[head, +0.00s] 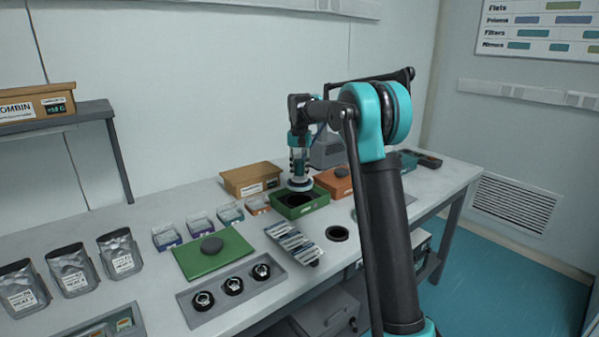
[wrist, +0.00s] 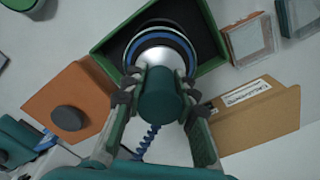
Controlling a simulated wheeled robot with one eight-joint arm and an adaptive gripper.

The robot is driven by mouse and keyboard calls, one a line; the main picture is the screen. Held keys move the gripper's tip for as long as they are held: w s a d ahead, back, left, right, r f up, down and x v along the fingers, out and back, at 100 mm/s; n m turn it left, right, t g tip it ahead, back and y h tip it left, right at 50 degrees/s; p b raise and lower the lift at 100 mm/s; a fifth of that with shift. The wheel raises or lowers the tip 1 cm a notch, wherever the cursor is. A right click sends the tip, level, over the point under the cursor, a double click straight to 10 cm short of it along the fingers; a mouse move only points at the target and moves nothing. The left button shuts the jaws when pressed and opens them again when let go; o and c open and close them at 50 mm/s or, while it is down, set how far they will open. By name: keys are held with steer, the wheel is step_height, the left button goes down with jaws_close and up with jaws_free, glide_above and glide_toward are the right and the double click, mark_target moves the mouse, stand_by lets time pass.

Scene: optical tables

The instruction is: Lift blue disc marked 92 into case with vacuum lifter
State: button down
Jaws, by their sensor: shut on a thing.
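My gripper (head: 298,150) is shut on the vacuum lifter, whose teal grip (wrist: 160,95) and coiled blue hose show in the wrist view. The lifter's pale round foot (head: 299,184) is over the open green case (head: 286,212). In the wrist view a blue rim, seemingly the blue disc (wrist: 182,43), shows around and under the foot, within the outline of the case (wrist: 212,30). The marking 92 cannot be read. The gap between the disc and the dark case floor cannot be judged.
An orange case (head: 334,184) with a dark disc is right of the green case, and a cardboard box (head: 252,178) is behind it. Small clear boxes (head: 198,222), a green mat (head: 213,266) and silver packets (head: 292,240) lie nearby. A dark ring (head: 338,233) lies in front.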

mark_target(299, 185)
steer(key=shift+f, duration=2.8)
steer(key=shift+f, duration=0.4)
steer(key=c, duration=1.1)
jaws_free()
